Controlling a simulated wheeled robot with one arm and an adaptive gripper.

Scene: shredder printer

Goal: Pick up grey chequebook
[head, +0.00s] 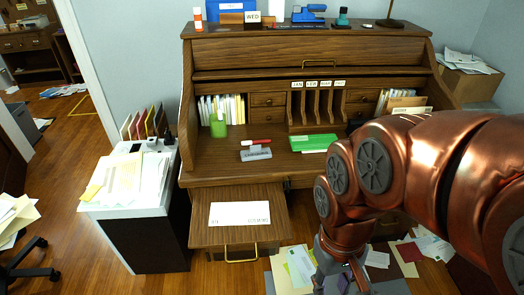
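A small grey item (262,154), which looks like the grey chequebook, lies on the desk's writing surface, left of centre. It is too small to tell its details. A red and white marker (257,142) lies just behind it. My gripper (345,284) is at the bottom edge, in front of the desk and well below and right of the grey item. My arm comes in from the right. The fingertips are cut off or hidden, so I cannot tell whether it is open or shut.
A green booklet-like item (312,142) lies to the right on the wooden roll-top desk (215,172). A green cup (218,130) stands at left. A white sheet (239,213) lies on the pulled-out board. Papers top the shredder-like cabinet (150,212); more papers litter the floor.

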